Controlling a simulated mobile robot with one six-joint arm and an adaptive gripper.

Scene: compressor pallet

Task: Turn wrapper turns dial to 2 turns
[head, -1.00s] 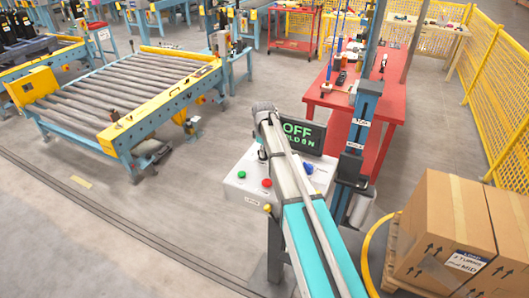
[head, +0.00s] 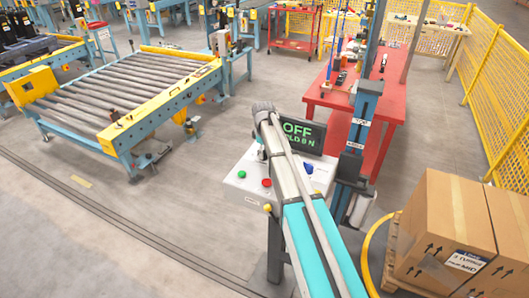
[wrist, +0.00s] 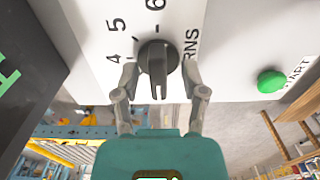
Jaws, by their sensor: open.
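The wrapper turns dial (wrist: 158,60) is a dark grey knob on a white panel in the wrist view. The numbers 4, 5 and 6 and the letters "RNS" are printed around it. My gripper (wrist: 160,78) is open, one finger on each side of the knob; I cannot tell whether either finger touches it. The knob hides part of the lettering. In the head view the white control box (head: 240,180) stands under my arm, which hides the dial and my gripper.
A green button (wrist: 271,81) is on the same panel. In the head view a dark screen (head: 303,136) reads OFF above the box. Boxes (head: 450,235) on a pallet stand right, inside a yellow ring. A roller conveyor (head: 130,90) stands left.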

